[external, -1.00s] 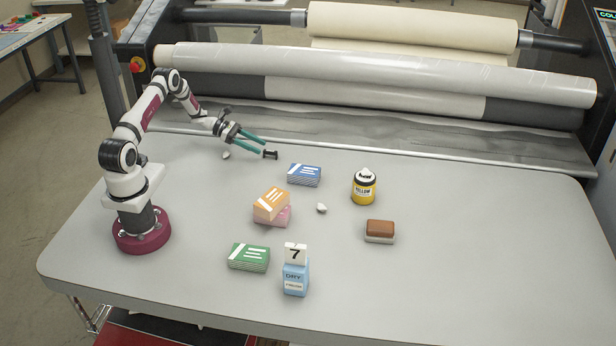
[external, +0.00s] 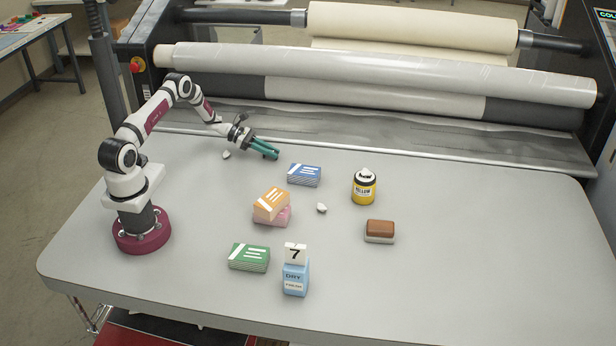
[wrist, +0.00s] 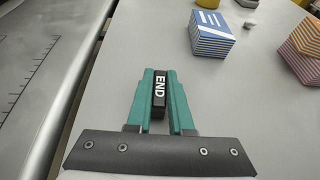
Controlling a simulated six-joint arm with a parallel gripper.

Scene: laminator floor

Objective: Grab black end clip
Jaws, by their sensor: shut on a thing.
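The black end clip (wrist: 160,88) carries the white word END and sits between the two green fingers of my gripper (wrist: 160,95) in the wrist view. The fingers are shut on it from both sides. In the external view my gripper (external: 266,150) is low over the table, left of and behind the blue card stack, and its fingers hide most or all of the clip. I cannot tell whether the clip still touches the table.
A blue card stack (external: 304,175) is closest, just right of my gripper. An orange stack (external: 271,203) on a pink one, a green stack (external: 248,257), a yellow jar (external: 363,188) and a brown-topped block (external: 380,231) stand farther off. The laminator edge (external: 400,165) runs behind.

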